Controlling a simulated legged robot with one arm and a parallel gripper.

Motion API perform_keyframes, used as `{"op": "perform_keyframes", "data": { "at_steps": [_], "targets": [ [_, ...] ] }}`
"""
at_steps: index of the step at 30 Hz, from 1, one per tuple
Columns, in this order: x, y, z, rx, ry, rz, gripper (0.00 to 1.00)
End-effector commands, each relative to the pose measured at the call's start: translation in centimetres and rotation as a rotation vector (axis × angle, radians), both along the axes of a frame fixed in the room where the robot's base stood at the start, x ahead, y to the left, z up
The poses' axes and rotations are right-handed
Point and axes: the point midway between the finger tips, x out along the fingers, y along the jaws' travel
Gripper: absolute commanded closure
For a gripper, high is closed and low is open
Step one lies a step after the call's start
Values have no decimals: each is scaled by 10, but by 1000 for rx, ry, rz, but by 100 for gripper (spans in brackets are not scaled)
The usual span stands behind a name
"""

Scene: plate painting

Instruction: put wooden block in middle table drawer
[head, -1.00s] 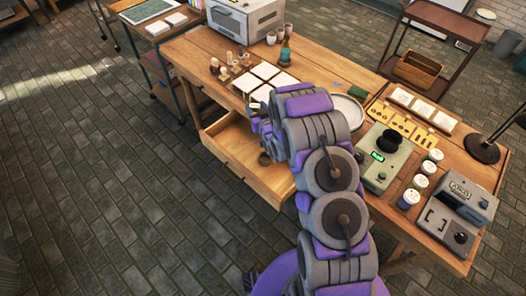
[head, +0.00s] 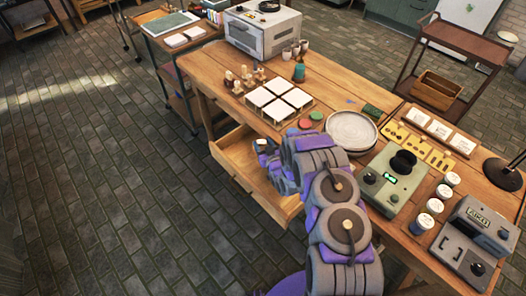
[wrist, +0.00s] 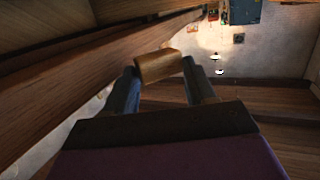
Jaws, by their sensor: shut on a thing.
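The wooden block (wrist: 162,66) is a small light-brown piece held between the fingertips of my gripper (wrist: 159,68) in the wrist view. In the head view my purple and grey arm hides most of the gripper, which is over the open table drawer. A small pale piece at the gripper's end shows there, but I cannot tell whether it is the block. The drawer (head: 236,158) is pulled out from under the wooden table (head: 205,75). Its right part is hidden behind my arm. I cannot tell whether the block touches the drawer floor.
White tiles (head: 279,97), a round plate (head: 351,130) and a green-grey device (head: 394,180) stand on the tabletop near my arm. The table's front edge runs above the drawer. A wheeled cart (head: 180,50) stands behind left. The floor left of the drawer is clear.

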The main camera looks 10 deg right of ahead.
Motion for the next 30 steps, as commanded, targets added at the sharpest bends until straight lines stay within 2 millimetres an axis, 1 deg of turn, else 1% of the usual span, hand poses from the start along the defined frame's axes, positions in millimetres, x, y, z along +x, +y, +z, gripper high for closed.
{"op": "perform_keyframes", "data": {
  "at_steps": [1,3,6,15,30],
  "targets": [
    [-1,2,-9,-1,3,1,78],
    [-1,2,-21,0,2,1,78],
    [0,3,-31,-3,-1,1,78],
    [0,2,-33,-2,0,1,78],
    [-1,2,-46,-1,2,1,79]
  ]
}}
